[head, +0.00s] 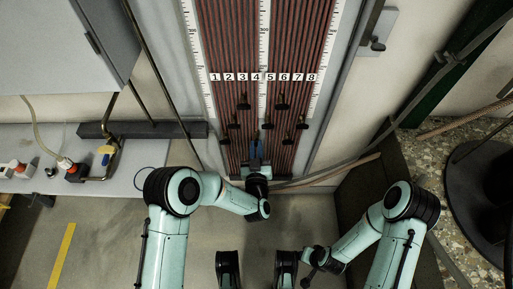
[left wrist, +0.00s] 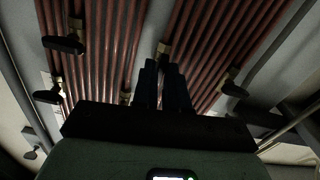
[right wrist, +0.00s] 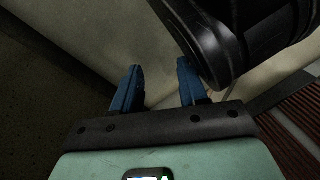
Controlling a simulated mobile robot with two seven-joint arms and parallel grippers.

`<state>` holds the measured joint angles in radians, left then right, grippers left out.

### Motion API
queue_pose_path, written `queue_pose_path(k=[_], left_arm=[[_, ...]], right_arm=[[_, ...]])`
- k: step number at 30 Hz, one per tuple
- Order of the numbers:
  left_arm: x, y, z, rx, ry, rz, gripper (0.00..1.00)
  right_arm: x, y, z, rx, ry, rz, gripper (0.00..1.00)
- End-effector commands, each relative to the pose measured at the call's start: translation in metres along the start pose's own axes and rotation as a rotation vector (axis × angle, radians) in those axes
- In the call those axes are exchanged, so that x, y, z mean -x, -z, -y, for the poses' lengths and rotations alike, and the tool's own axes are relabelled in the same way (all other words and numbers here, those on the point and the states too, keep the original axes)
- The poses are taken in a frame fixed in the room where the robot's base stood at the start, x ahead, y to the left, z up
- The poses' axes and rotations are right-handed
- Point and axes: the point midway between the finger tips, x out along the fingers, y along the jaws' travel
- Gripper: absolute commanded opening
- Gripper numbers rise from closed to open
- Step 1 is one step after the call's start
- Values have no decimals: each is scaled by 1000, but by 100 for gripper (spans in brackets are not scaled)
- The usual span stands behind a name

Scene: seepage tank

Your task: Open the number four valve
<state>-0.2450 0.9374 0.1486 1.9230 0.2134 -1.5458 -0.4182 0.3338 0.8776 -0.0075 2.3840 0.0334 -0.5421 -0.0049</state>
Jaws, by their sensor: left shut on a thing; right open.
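The number labels 1 to 8 (head: 263,77) run across the red-brown tube panel in the head view, with several black-handled valves below them. My left gripper (head: 256,148) is at the lower middle of the panel, under label 4. In the left wrist view its fingers (left wrist: 163,70) are close together, shut at a brass valve fitting (left wrist: 164,50); the handle is hidden between them. I take this as the number four valve, though its tube is hard to trace. My right gripper (right wrist: 160,70) is open and empty, away from the panel.
Neighbouring valves (head: 267,125) stand close to the left gripper; others show in the left wrist view (left wrist: 64,44). A grey cabinet (head: 65,45) and a bench with sockets (head: 40,160) are at left. A hose (head: 330,170) runs right of the panel base.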

Motion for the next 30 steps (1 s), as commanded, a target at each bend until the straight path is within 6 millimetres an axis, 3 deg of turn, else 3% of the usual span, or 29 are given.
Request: queue_pose_path(k=[5,6,8,20,23,30], left_arm=[[0,0,0,3,0,1,0],[0,0,0,3,0,1,16],[0,0,0,2,0,1,35],[7,-1,-1,-1,-2,4,35],[22,0,-1,-1,-3,5,35],[76,0,-1,-1,-3,7,35]], right_arm=[[0,0,0,0,0,0,43],[0,0,0,0,0,0,43],[0,0,0,0,0,0,43],[3,2,2,2,4,-8,43],[8,8,7,8,13,-27,43],[25,28,24,25,44,-95,43]])
